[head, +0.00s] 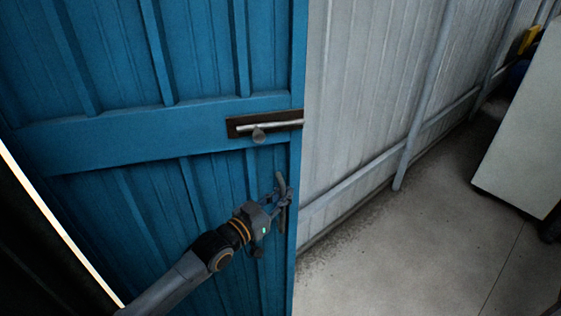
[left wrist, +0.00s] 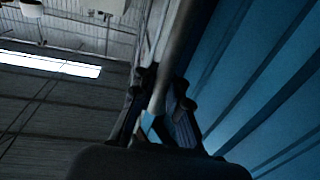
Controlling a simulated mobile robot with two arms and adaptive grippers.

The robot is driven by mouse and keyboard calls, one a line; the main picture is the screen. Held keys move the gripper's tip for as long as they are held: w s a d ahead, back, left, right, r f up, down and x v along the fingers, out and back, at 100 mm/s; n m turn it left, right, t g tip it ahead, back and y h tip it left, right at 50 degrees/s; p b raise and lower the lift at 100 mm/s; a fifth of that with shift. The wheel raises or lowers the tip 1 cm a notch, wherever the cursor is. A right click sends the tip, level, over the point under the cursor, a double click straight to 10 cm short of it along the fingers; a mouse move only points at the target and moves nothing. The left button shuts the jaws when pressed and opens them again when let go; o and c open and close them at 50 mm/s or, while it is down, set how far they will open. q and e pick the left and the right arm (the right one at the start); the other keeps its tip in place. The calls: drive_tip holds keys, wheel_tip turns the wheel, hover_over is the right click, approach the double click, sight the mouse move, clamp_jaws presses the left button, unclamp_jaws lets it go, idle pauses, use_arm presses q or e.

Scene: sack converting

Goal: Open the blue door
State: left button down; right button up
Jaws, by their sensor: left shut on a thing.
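The blue door (head: 110,146) with vertical planks and a horizontal rail fills the left half of the head view; it also shows at the right of the left wrist view (left wrist: 265,85). A slide bolt (head: 268,125) on a dark plate sits near its right edge. Below it is an upright grey pull handle (head: 281,184). My left gripper (head: 279,199) is shut on this handle. In the left wrist view the fingers (left wrist: 160,98) close around the grey bar (left wrist: 178,50). The exact finger contact is dark there. My right gripper is not in view.
A pale corrugated wall (head: 365,80) with grey rails stands right of the door. Concrete floor (head: 400,250) is clear at lower right. A white cabinet-like block (head: 525,130) stands at the far right. A bright narrow strip (head: 55,225) borders a dark area at lower left.

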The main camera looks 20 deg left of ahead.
use_arm(q)
drive_tip(key=s+d+m+g+h+p, duration=0.1)
drive_tip(key=s+d+m+g+h, duration=0.1)
drive_tip(key=s, duration=1.5)
drive_tip(key=s+d+m+g+h+p, duration=0.1)
drive_tip(key=s+m+g+h, duration=0.4)
drive_tip(key=s, duration=1.2)
drive_tip(key=shift+s+d+m+g+h, duration=0.3)
drive_tip(key=shift+s+d+g+h, duration=0.1)
drive_tip(key=shift+d+g+h, duration=0.15)
drive_tip(key=shift+a, duration=0.1)
drive_tip(key=c, duration=1.4)
unclamp_jaws()
drive_tip(key=shift+a, duration=0.1)
drive_tip(key=shift+o, duration=0.2)
drive_tip(key=shift+a, duration=0.2)
drive_tip(key=shift+d, duration=0.2)
drive_tip(key=v, duration=1.2)
drive_tip(key=shift+a, duration=0.2)
